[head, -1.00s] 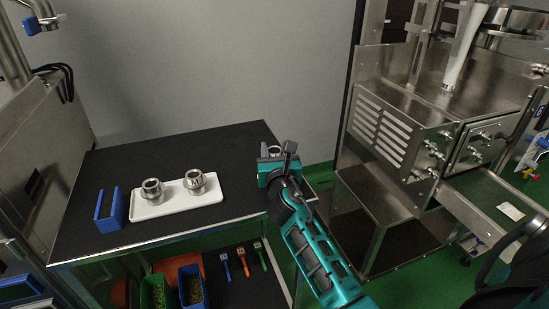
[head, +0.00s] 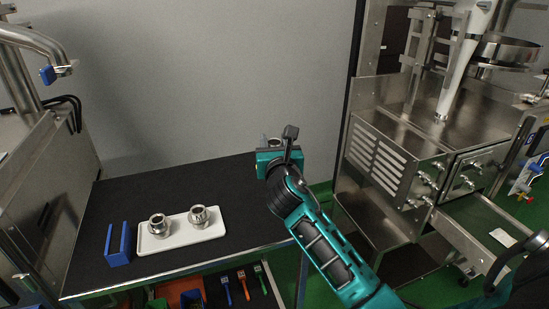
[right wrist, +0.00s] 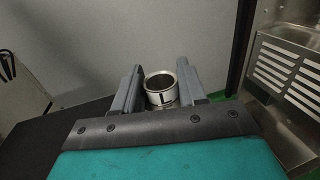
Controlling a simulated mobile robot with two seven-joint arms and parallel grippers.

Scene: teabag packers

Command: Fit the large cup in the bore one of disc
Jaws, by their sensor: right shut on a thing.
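My right gripper (head: 277,152) is raised over the right end of the black table in the head view. In the right wrist view its two grey fingers (right wrist: 158,92) are shut on a metal cup (right wrist: 160,88), whose open round rim faces the camera. Only a bit of this cup shows behind the gripper in the head view. Two other metal cups, a left one (head: 158,224) and a right one (head: 199,216), stand on a white tray (head: 180,239). I cannot make out a disc with bores for certain. My left gripper is not in view.
The black table (head: 200,180) is clear behind the tray. A blue holder (head: 118,246) stands left of the tray. Bins and small tools sit below. A steel machine (head: 400,150) with a vented side stands to the right, across a green floor gap.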

